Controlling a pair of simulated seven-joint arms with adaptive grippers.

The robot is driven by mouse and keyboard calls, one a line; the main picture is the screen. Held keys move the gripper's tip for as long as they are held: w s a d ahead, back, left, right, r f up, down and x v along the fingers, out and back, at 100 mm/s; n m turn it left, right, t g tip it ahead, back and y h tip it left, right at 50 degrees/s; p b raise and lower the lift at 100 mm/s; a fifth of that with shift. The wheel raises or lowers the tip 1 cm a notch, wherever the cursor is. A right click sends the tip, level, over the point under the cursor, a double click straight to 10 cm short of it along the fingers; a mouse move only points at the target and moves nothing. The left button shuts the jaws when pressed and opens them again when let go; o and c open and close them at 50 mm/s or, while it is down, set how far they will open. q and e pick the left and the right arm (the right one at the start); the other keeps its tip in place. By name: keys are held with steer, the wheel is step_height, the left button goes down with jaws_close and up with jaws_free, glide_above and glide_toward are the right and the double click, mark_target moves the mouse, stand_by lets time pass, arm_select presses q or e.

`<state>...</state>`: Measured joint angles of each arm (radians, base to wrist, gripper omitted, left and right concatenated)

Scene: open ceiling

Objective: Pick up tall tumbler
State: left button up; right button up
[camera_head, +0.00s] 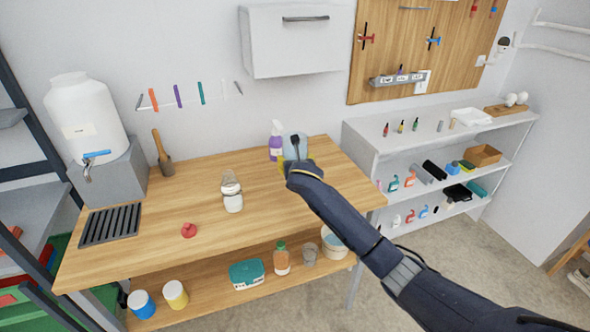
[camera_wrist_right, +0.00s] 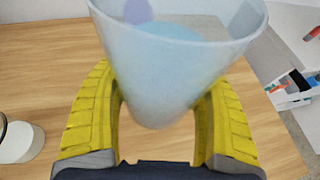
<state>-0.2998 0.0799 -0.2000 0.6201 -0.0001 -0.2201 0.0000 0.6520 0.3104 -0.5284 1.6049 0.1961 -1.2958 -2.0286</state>
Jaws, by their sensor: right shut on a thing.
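The tall tumbler (camera_wrist_right: 170,85) is a translucent pale blue cup, wider at its rim, and it fills the upper middle of the right wrist view. My right gripper (camera_wrist_right: 162,112) has its yellow fingers on both sides of the tumbler and is shut on it. In the head view the tumbler (camera_head: 294,147) shows at the back right of the wooden table, partly hidden behind my right gripper (camera_head: 300,163). I cannot tell whether its base touches the table. My left gripper is in neither view.
A purple spray bottle (camera_head: 276,143) stands close to the left of the tumbler. A white-capped jar (camera_head: 232,194), a red object (camera_head: 188,230) and a dark rack (camera_head: 110,225) are on the wooden table (camera_head: 150,262). The table's middle is mostly clear. A white shelf (camera_head: 440,143) stands at right.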

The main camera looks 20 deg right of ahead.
mark_target(293, 133)
steer(key=shift+r, duration=5.15)
steer(key=shift+s+a+r, duration=0.15)
steer(key=shift+s+r, duration=0.2)
steer(key=shift+r, duration=0.15)
steer(key=s+a+f+n+y, duration=0.1)
steer(key=s+a+f, duration=0.1)
steer(key=s, duration=0.9)
steer(key=s+a+f+n+y, duration=0.1)
steer(key=s+a+f, duration=0.15)
steer(key=s, duration=0.85)
steer(key=w+a+f+n+y, duration=0.2)
steer(key=w+a+f, duration=0.1)
steer(key=a, duration=0.5)
steer(key=w+a+f+n+g+y, duration=0.1)
steer(key=w+a+f+n+y, duration=0.1)
steer(key=a, duration=0.6)
steer(key=w+a+f+n+y, duration=0.2)
steer(key=w+a+f+y, duration=0.1)
steer(key=a, duration=0.5)
steer(key=shift+w+a+f+g, duration=0.1)
steer(key=shift+w+f+g, duration=0.1)
steer(key=shift+w+f, duration=0.4)
steer(key=shift+w+a+f+g, duration=0.1)
steer(key=shift+w+f+g, duration=0.15)
steer(key=shift+f, duration=0.5)
steer(key=shift+w+a+f+n+y, duration=0.1)
steer(key=shift+a+f+n+y, duration=0.4)
steer(key=shift+f, duration=0.1)
steer(key=shift+r+g, duration=0.1)
steer(key=shift+g, duration=0.15)
